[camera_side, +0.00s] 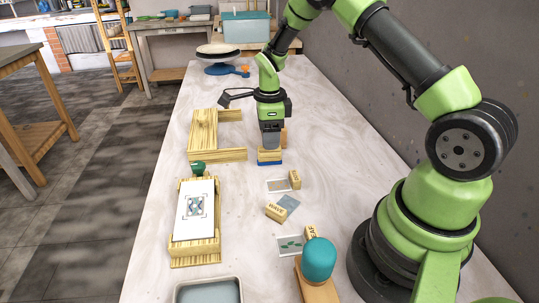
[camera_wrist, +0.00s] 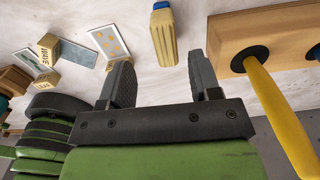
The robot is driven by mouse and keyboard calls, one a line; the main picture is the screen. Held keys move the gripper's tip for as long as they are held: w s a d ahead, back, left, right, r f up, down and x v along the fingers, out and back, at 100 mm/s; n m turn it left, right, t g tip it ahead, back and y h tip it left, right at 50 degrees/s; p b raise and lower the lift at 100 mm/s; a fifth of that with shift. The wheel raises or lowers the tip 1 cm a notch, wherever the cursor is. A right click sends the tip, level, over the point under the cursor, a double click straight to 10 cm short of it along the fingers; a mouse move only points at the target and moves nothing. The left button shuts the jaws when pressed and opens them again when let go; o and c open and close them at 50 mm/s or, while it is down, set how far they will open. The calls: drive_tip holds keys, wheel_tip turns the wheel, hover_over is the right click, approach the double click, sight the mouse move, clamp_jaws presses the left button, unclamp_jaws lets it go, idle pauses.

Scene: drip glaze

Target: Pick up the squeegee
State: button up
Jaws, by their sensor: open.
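The squeegee, a pale wooden bar with a blue strip along one edge, is on the marble table directly below my gripper in the side view (camera_side: 269,156). In the wrist view the squeegee (camera_wrist: 164,38) shows just past the fingertips, lined up with the gap between them, its blue end farthest away. My gripper (camera_side: 270,146) points down over it, partly hiding its upper part. In the wrist view my gripper (camera_wrist: 158,64) has its two dark fingers wide apart with nothing held between them. Whether the fingertips reach down beside the bar is unclear.
A wooden board with a yellow rod (camera_wrist: 275,105) lies close right of my fingers in the wrist view. A wooden frame (camera_side: 203,140) stands left of the gripper. Stamps (camera_side: 276,212), cards (camera_side: 288,203), a printing bed (camera_side: 195,250) and a teal-topped stand (camera_side: 319,262) are nearer the camera.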

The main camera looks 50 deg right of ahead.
sight(270, 155)
drive_tip(key=f, duration=0.7)
drive_tip(key=shift+w+d, duration=0.2)
drive_tip(key=shift+d, duration=0.1)
drive_tip(key=c, duration=1)
